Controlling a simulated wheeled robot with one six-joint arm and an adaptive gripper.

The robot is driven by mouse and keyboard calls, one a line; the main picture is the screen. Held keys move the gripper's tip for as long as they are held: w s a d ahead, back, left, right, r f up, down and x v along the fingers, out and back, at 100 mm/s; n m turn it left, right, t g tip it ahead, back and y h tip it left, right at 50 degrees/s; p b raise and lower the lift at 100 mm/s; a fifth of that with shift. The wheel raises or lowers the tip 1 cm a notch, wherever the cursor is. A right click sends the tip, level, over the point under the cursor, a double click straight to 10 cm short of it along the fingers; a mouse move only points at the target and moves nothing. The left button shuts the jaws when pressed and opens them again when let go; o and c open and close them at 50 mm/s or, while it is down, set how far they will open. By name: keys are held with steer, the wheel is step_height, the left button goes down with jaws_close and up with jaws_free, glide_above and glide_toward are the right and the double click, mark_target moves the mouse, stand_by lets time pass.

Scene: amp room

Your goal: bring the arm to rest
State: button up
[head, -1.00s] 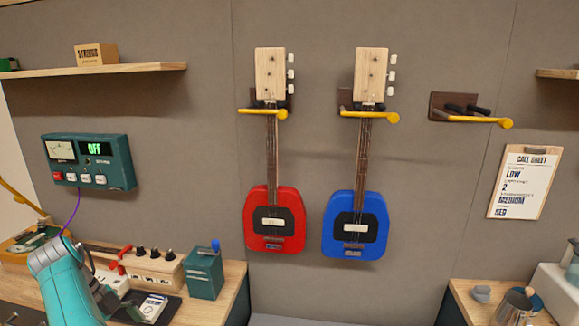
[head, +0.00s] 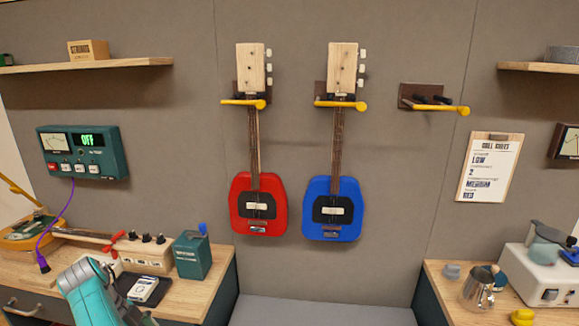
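My arm shows as a teal link at the lower left of the head view, in front of the left bench (head: 205,290). My gripper is not visible; the link runs out of the bottom of the picture. I cannot tell from this view whether anything is held. A red guitar (head: 258,218) and a blue guitar (head: 333,218) hang on the wall from yellow-barred hangers. A third hanger (head: 434,103) to their right is empty.
The left bench carries a cream box with knobs (head: 147,257), a green box (head: 192,257) and a dark tray. A wall panel (head: 82,152) reads OFF. A purple cable (head: 53,228) hangs down. The right bench (head: 437,279) holds a metal jug (head: 480,288) and a white appliance (head: 545,278).

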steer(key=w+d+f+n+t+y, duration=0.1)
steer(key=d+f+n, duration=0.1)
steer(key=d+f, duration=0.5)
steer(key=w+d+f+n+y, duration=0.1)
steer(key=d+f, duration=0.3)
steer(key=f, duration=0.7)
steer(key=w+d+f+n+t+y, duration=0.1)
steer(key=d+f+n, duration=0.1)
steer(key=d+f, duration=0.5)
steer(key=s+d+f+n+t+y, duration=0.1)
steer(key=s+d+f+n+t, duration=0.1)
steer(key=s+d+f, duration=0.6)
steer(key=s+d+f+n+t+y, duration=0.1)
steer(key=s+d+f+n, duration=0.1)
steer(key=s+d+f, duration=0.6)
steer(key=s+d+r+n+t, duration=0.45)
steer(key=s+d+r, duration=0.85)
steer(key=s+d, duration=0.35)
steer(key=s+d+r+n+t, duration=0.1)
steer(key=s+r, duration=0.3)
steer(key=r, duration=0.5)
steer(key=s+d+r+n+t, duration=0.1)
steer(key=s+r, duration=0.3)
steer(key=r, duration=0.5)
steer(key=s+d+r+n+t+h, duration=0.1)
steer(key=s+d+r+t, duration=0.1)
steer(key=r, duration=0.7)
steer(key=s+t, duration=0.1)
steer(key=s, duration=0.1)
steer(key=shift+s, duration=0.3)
